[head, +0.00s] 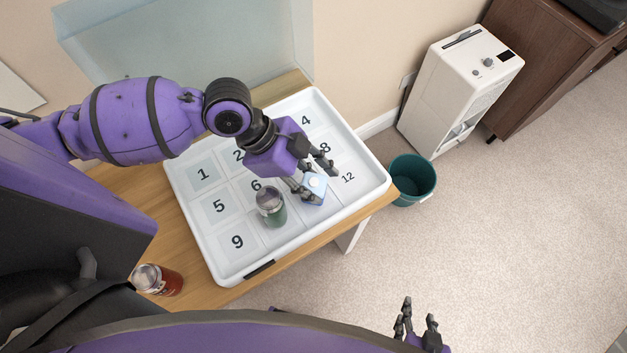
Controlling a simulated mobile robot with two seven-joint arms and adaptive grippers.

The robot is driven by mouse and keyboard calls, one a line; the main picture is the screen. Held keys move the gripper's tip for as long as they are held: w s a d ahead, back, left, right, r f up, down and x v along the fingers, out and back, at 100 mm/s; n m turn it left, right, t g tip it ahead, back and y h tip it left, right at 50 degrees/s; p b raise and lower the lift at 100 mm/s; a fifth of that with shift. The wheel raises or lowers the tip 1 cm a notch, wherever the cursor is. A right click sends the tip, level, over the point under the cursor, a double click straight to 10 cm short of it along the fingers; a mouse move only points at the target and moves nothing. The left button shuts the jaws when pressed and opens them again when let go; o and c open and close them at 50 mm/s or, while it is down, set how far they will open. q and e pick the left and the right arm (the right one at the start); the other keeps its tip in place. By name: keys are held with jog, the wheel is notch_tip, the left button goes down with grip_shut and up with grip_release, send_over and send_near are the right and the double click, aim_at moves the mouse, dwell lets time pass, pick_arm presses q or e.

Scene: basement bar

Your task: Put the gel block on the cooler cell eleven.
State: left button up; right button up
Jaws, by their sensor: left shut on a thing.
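The gel block (315,184) is a small light blue block with a pale round spot on top. My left gripper (313,186) is shut on it, reaching down over the white cooler tray (222,273) with numbered cells. The block is in the front row, just left of the cell marked 12, where it covers the cell's number. I cannot tell whether it touches the tray floor. My arm hides the cells between 2 and 4 and between 6 and 8. My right gripper (418,316) is open and empty at the bottom, off the table.
A green jar with a clear top (272,209) stands in the tray left of the block. A teal bin (412,180) and a white appliance (455,85) are on the floor at right.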

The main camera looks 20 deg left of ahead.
pick_arm(q)
jog(key=shift+f, duration=0.7)
jog(key=shift+f, duration=0.1)
jog(key=o, duration=1.3)
jog(key=shift+c, duration=0.2)
jog(key=v, duration=1.2)
jog(key=shift+p, duration=0.4)
